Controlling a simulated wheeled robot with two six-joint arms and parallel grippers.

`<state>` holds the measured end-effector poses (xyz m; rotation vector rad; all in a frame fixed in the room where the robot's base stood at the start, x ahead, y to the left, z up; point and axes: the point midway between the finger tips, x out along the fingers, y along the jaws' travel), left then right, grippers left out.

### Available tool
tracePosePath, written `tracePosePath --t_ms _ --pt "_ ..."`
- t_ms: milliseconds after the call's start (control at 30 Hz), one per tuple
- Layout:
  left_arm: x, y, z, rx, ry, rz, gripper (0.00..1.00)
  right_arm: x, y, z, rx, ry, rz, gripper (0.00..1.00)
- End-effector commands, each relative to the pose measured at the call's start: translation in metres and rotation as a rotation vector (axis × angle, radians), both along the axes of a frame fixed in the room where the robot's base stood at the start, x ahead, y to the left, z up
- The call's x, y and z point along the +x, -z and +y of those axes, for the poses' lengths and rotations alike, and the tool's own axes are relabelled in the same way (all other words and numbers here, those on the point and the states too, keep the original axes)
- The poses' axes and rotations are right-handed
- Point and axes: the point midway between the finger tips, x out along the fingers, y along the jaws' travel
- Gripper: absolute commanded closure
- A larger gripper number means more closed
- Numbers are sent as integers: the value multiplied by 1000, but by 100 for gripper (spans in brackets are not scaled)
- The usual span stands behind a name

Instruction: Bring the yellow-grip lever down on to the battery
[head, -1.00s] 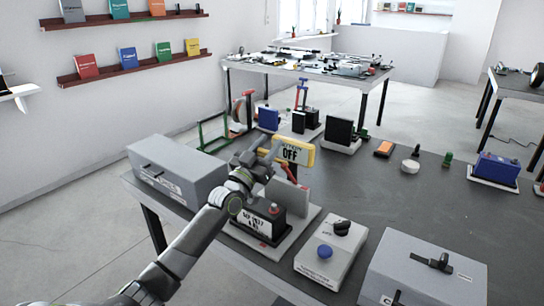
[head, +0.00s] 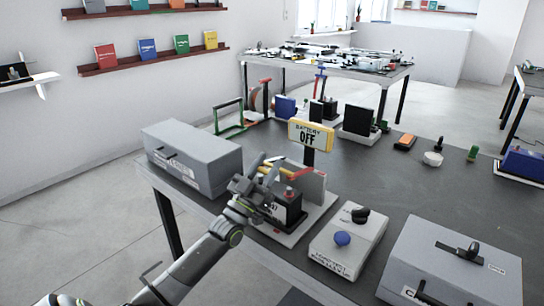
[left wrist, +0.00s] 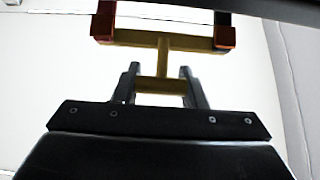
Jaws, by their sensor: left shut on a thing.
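The lever has a yellow T-shaped grip, seen in the head view (head: 269,172) and in the left wrist view (left wrist: 165,40), where its crossbar has red ends. A red lever arm (head: 302,173) shows beside the grip. The dark battery (head: 290,211), with a red terminal on top, stands below and to the right of the gripper, partly hidden by it. Whether the lever touches the battery cannot be told. My right gripper is not in view.
A yellow-framed sign reading BATTERY OFF (head: 311,134) stands behind the battery. A grey box (head: 195,158) is to the left. A switch box with a blue button (head: 346,243) and another grey case (head: 452,270) lie to the right.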

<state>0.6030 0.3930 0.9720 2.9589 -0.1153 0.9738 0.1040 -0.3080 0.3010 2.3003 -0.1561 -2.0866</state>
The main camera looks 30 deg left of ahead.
Motion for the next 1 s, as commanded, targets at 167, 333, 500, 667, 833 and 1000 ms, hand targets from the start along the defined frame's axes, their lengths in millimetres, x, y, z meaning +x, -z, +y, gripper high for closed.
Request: tracePosePath --t_ms 167,333,500,667,833,1000 --pt "-6 15 0 -1 1 -2 100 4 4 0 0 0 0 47" --pt "-9 21 0 -1 1 -1 100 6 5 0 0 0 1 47" --pt "-9 23 1 -1 1 -2 100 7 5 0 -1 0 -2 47" --pt "-10 23 1 -1 1 -2 100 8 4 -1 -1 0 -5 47" --pt "-10 23 1 -1 1 -2 100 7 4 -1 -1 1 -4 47" --pt "-9 23 1 -1 1 -2 43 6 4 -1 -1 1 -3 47"
